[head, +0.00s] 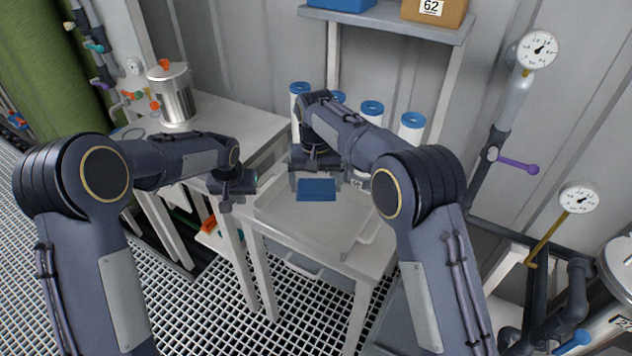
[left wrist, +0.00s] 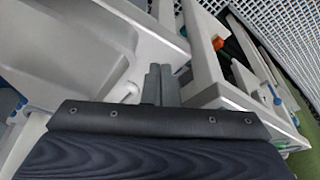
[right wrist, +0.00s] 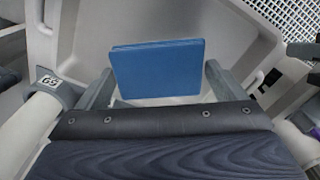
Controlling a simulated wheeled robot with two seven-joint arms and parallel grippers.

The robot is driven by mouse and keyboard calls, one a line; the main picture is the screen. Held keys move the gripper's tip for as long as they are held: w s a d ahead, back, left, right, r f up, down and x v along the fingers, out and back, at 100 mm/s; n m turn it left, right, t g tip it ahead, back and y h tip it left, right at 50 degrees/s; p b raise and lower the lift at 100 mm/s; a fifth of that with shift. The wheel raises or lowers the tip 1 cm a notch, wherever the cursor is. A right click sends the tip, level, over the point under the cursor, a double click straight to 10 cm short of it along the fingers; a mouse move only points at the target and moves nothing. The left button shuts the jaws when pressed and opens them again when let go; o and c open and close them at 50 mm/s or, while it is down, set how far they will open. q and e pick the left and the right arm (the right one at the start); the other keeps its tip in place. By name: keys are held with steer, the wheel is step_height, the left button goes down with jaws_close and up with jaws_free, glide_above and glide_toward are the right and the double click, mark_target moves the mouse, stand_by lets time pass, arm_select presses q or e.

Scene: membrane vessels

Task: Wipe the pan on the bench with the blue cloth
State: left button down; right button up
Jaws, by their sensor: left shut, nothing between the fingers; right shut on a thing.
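The pan (head: 295,225) is a shallow, light grey rectangular tray with handles, on the bench (head: 330,262); it also shows in the left wrist view (left wrist: 85,48) and the right wrist view (right wrist: 240,45). The blue cloth (head: 316,190) is a flat folded rectangle over the far part of the pan. My right gripper (head: 316,182) is shut on it, one finger at each side, as the right wrist view shows with the cloth (right wrist: 157,72). I cannot tell whether the cloth touches the pan. My left gripper (head: 226,204) is shut and empty, beside the pan's left edge.
Several white cylinders with blue caps (head: 372,108) stand behind the pan. A steel pot (head: 176,95) stands on the left bench. A shelf (head: 385,22) with a blue bin and a cardboard box is above. A purple-handled pipe (head: 508,100) rises at right.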

steer(key=shift+r+p, duration=0.45)
steer(key=shift+r, duration=0.2)
arm_select(q)
steer(key=shift+r, duration=0.9)
steer(key=shift+r, duration=0.15)
arm_select(e)
steer(key=shift+f, duration=0.2)
step_height(320, 180, up, 3)
steer(key=p, duration=0.3)
arm_select(q)
steer(key=v, duration=1.5)
steer(key=shift+w+r, duration=0.2)
steer(key=shift+w, duration=0.2)
arm_select(e)
steer(key=shift+f, duration=0.1)
